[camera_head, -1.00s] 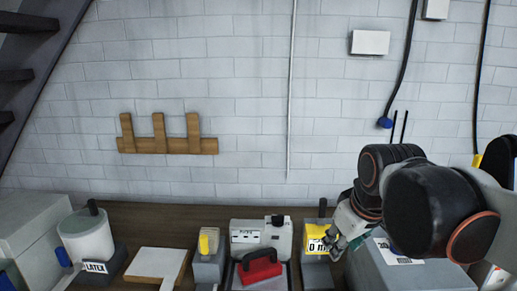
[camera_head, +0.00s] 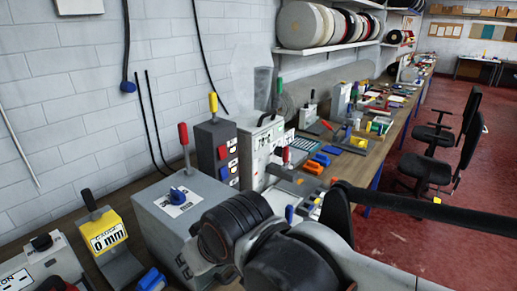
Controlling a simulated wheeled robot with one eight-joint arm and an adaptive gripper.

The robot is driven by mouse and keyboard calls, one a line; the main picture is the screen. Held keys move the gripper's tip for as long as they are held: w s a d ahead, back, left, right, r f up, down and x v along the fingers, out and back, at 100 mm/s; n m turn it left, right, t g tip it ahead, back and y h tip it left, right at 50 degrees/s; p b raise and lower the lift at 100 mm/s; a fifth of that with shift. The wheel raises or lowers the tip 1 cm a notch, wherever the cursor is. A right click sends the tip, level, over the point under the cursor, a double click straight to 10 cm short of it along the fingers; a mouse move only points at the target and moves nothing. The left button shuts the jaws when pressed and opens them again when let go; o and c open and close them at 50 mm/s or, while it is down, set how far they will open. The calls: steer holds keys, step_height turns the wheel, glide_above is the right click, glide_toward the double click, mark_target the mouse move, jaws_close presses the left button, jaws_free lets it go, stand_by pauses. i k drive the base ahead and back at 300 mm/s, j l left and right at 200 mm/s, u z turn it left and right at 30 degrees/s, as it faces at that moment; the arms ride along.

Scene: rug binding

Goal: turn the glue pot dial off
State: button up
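A blue dial (camera_head: 177,194) sits on a white marked plate on top of a grey box (camera_head: 150,215). I cannot tell whether this is the glue pot's dial, and its setting is too small to read. A red-handled lever stands at the box's back edge. My gripper (camera_head: 192,264) is low in front of the box's front right side, apart from the dial. My dark arm joints hide part of the box, and the gripper's fingers are too small to judge. The white pot labelled LATEX, seen earlier at left, is out of view.
Left of the box is a yellow "0 mm" block (camera_head: 103,235) with a black lever. Behind are a dark switch box (camera_head: 216,150) with a yellow-handled lever and a pale machine (camera_head: 257,148). Tools crowd the bench to the right. Red floor (camera_head: 400,260) and black chairs lie beyond.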

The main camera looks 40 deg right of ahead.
mark_target(278, 151)
steer(key=z, duration=1.15)
